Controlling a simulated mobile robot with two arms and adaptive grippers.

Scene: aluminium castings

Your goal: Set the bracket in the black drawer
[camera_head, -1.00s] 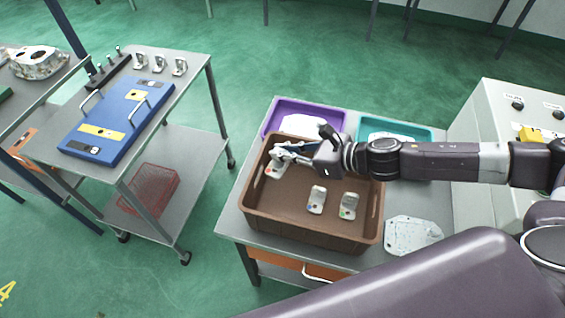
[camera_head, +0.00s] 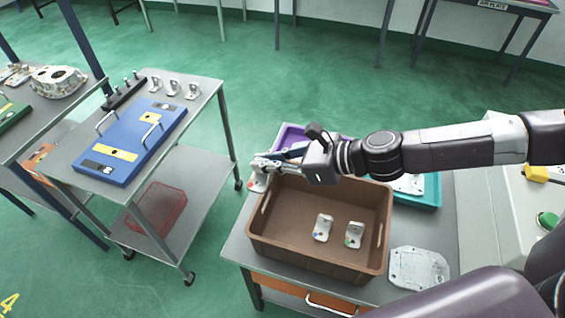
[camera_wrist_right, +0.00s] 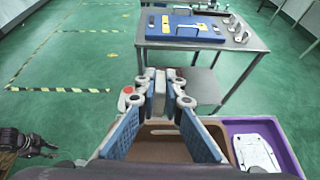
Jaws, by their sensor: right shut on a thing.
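A light metal bracket (camera_head: 257,182) with a red mark is held by my right gripper (camera_head: 272,163) above the far left corner of the brown crate (camera_head: 318,260). In the right wrist view the gripper (camera_wrist_right: 161,88) has its blue-padded fingers closed around the bracket (camera_wrist_right: 158,92). Two similar brackets, one on the left (camera_head: 322,228) and one on the right (camera_head: 354,235), stay on the crate floor. No black drawer shows clearly.
A purple tray (camera_head: 287,137) and a teal tray (camera_head: 432,190) stand behind the crate; a flat metal plate (camera_head: 419,268) lies right of it. An orange drawer front (camera_head: 272,284) is below. A cart to the left bears a blue fixture (camera_head: 105,165) and several brackets.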

